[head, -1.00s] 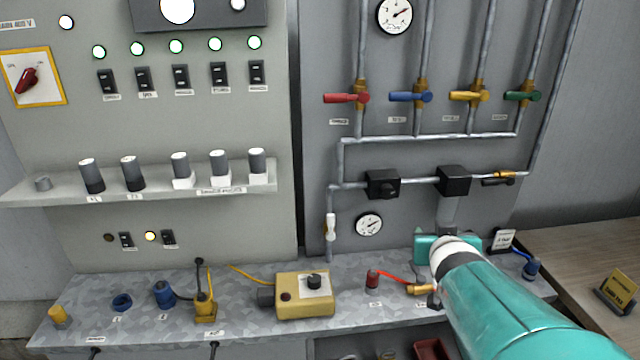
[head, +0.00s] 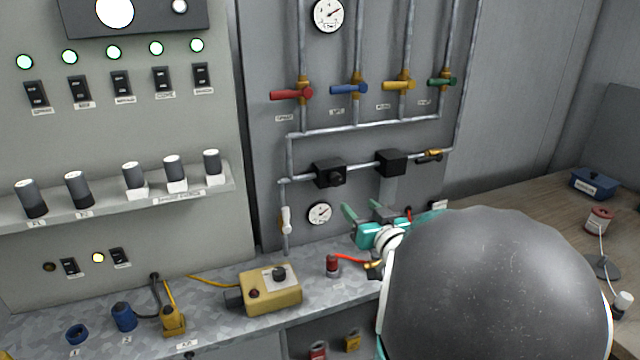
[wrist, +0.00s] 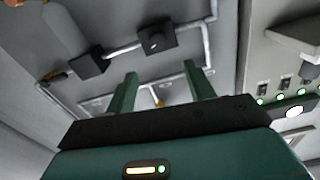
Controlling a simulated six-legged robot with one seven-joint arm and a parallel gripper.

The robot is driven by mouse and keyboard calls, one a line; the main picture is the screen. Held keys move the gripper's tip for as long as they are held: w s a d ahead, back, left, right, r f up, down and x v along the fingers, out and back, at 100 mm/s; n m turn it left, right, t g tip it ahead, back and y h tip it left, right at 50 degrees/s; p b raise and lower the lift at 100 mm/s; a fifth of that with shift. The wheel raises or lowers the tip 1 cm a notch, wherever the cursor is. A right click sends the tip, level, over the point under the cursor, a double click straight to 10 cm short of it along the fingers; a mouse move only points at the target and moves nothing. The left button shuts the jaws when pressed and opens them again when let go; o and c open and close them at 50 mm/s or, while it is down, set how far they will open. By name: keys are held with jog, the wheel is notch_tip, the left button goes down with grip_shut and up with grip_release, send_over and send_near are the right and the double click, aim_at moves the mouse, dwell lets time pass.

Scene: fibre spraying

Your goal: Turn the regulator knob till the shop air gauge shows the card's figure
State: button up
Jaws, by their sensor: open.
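The regulator looks to be the left black box with a round knob (head: 330,175) on the lower pipe; it also shows in the wrist view (wrist: 155,38). A small round gauge (head: 320,214) sits just below it; its needle and figures are too small to read. I cannot tell whether this or the upper gauge (head: 328,15) is shop air. A white card (head: 439,205) shows partly behind my arm, unreadable. My gripper (head: 388,212) is open and empty, below and right of the knob. In the wrist view its two green fingers (wrist: 160,86) stand apart, clear of the knob.
A second black box (head: 391,163) sits right on the same pipe. Coloured valve levers (head: 349,89) are above and a white-handled valve (head: 286,220) is at the left. The bench holds a yellow box (head: 270,291) and a red fitting (head: 332,265). My arm covers the lower right.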

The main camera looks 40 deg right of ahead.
aim_at(337, 181)
jog(key=x, duration=1.2)
jog(key=shift+w+d, duration=0.3)
jog(key=shift+d, duration=0.1)
jog(key=shift+c, duration=0.4)
jog(key=c, duration=0.9)
jog(key=shift+f, duration=0.1)
